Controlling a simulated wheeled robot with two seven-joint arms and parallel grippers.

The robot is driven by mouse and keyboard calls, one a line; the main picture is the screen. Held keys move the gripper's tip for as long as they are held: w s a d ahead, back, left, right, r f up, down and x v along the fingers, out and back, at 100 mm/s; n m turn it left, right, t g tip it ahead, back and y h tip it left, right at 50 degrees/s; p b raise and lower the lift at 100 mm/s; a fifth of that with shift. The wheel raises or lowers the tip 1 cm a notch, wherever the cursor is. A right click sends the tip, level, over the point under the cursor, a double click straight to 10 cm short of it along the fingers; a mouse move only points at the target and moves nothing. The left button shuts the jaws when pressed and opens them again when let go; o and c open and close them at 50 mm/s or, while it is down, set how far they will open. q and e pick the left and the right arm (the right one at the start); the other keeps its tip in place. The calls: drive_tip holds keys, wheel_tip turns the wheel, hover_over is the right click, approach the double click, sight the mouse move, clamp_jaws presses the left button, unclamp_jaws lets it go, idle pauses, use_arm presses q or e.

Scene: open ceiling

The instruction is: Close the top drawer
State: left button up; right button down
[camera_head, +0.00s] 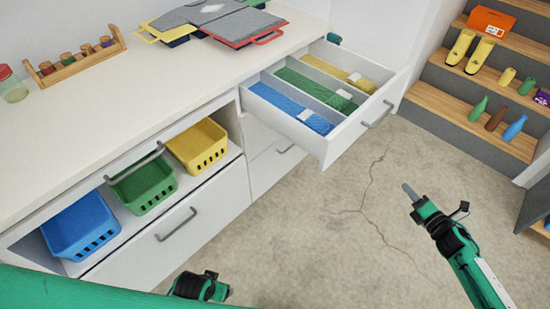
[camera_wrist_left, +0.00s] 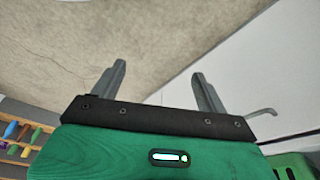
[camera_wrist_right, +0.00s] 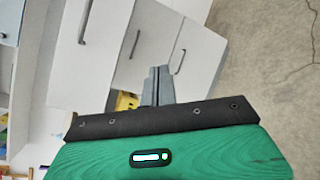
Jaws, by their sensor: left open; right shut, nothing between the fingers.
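The white top drawer (camera_head: 335,151) is pulled well out of the counter's right section in the head view. It has a grey bar handle (camera_head: 379,115) on its front, and blue, green and yellow items lie in its compartments. My right gripper (camera_head: 408,190) is shut and empty, to the right of and nearer than the drawer front, apart from it. Its closed fingers (camera_wrist_right: 158,85) show in the right wrist view, with white cabinet fronts and handles beyond. My left gripper's wrist (camera_head: 200,287) shows at the bottom of the head view. Its fingers (camera_wrist_left: 160,85) are open and empty in the left wrist view.
Blue (camera_head: 80,226), green (camera_head: 145,186) and yellow (camera_head: 198,146) baskets stand on the shelf at left, above a closed drawer with a handle (camera_head: 176,224). Wooden steps (camera_head: 460,100) with shoes and bottles stand at right. The cracked floor (camera_head: 330,230) between is clear.

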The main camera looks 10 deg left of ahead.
drive_tip(key=a+r+n+y+b, duration=0.4)
drive_tip(key=r+n, duration=0.1)
drive_tip(key=n, duration=0.2)
use_arm(q)
drive_tip(key=w+b+v, duration=0.1)
drive_tip(key=b+v, duration=0.2)
drive_tip(key=v, duration=0.6)
use_arm(e)
drive_tip(key=n+g+y, duration=0.3)
drive_tip(key=n+g, duration=0.1)
drive_tip(key=n, duration=0.5)
approach(344, 142)
drive_tip(key=p+x, duration=0.2)
drive_tip(key=x, duration=0.3)
drive_tip(key=shift+w+a, duration=0.2)
drive_tip(key=shift+a, duration=0.15)
use_arm(q)
drive_tip(key=shift+p+x, duration=0.3)
drive_tip(key=shift+x, duration=1.95)
use_arm(e)
drive_tip(key=shift+w+a, duration=0.35)
drive_tip(key=shift+a, duration=0.15)
use_arm(q)
drive_tip(key=shift+d, duration=0.15)
